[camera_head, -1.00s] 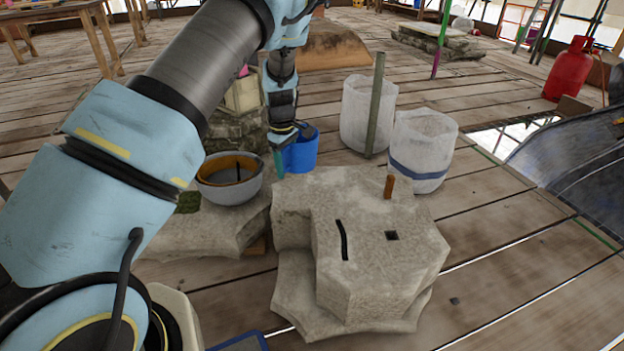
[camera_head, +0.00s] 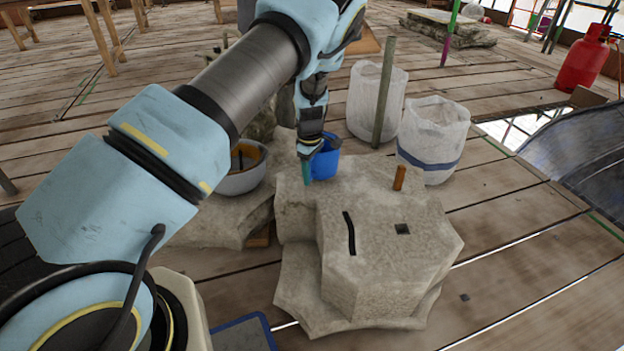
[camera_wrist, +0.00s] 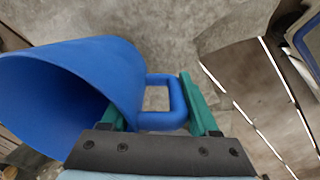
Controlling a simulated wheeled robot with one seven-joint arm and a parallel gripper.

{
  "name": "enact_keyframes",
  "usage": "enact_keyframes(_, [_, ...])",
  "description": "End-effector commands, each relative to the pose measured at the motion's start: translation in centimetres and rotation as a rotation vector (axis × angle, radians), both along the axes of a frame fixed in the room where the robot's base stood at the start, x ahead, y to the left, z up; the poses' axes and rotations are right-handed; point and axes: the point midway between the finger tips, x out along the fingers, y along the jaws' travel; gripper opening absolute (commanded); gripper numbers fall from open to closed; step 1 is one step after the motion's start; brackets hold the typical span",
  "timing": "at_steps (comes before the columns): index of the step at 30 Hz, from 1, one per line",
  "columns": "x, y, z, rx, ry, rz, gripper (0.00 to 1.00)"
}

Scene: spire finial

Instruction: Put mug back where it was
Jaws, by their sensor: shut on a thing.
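The blue mug (camera_head: 325,160) is at the far end of the pale carved stone (camera_head: 385,245), partly behind my gripper (camera_head: 310,165). In the wrist view the blue mug (camera_wrist: 75,90) lies to the left with its open mouth toward the lower left. Its square handle (camera_wrist: 162,118) sits between the green fingers of my gripper (camera_wrist: 160,100), which is shut on the handle. I cannot tell whether the mug's base touches the stone.
A grey bowl (camera_head: 240,180) stands left of the mug on lower stone. A brown peg (camera_head: 399,178) stands up from the stone. Two white sacks (camera_head: 433,135) stand behind it, one with a post (camera_head: 383,95). A red gas cylinder (camera_head: 583,58) is far right. Planks are clear at right.

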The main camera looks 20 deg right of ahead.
Motion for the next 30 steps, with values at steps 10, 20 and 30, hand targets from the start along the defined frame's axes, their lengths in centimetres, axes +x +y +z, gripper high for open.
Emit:
enact_keyframes(10, [0.0, 0.0, -2.0, 0.0, 0.0, 0.0, 0.0])
enact_keyframes(20, [0.0, 0.0, -2.4, 0.001, 0.001, 0.0, 0.76])
enact_keyframes(30, [0.0, 0.0, -2.4, 0.001, 0.001, 0.0, 0.91])
